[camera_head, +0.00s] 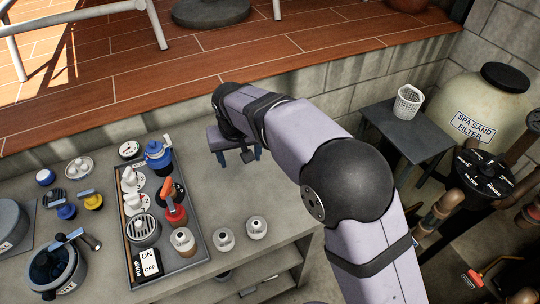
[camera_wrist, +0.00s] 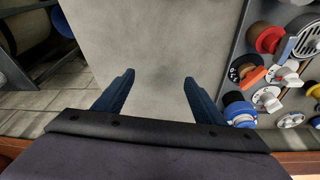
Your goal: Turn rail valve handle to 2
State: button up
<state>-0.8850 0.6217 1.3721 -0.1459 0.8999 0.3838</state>
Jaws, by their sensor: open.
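No valve carries a readable "rail" label, so I cannot tell for certain which handle is the rail valve handle. On the tray, an orange handle (camera_head: 168,186) stands by a red-based valve and a black dial. In the wrist view, the orange handle (camera_wrist: 252,76) lies by a black dial (camera_wrist: 241,67) with pale numbers, only partly legible. White handles (camera_head: 131,202) on round white dials stand left of it; they also show in the wrist view (camera_wrist: 286,76). My gripper (camera_head: 240,157) is open and empty over bare counter, right of the tray. Its fingers (camera_wrist: 159,79) touch nothing.
The grey tray (camera_head: 196,228) also holds a blue valve (camera_head: 158,155), a round grille and an ON/OFF plate (camera_head: 147,267). Two pale round fittings (camera_head: 224,239) stand right of it. Pots and small valves are left. A block wall (camera_head: 290,100) rises behind. The counter below my gripper is clear.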

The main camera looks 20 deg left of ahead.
jog(key=w+d+m, duration=0.1)
jog(key=d, duration=0.7)
jog(key=shift+w+r+h+p, duration=0.3)
jog(key=shift+w+r, duration=0.05)
jog(key=shift+w, duration=0.05)
jog(key=s+d+f+m+g, duration=0.1)
jog(key=s+d+m, duration=0.1)
jog(key=d, duration=0.9)
jog(key=s+d+m+g, duration=0.1)
jog(key=s+d, duration=0.2)
jog(key=d, duration=0.9)
jog(key=s+d+f+m, duration=0.2)
jog(key=s+d+f, duration=0.1)
jog(key=s+d, duration=0.7)
jog(key=shift+s+f+m+g+h, duration=0.3)
jog(key=shift+s+g+h, duration=0.1)
jog(key=shift+s, duration=0.65)
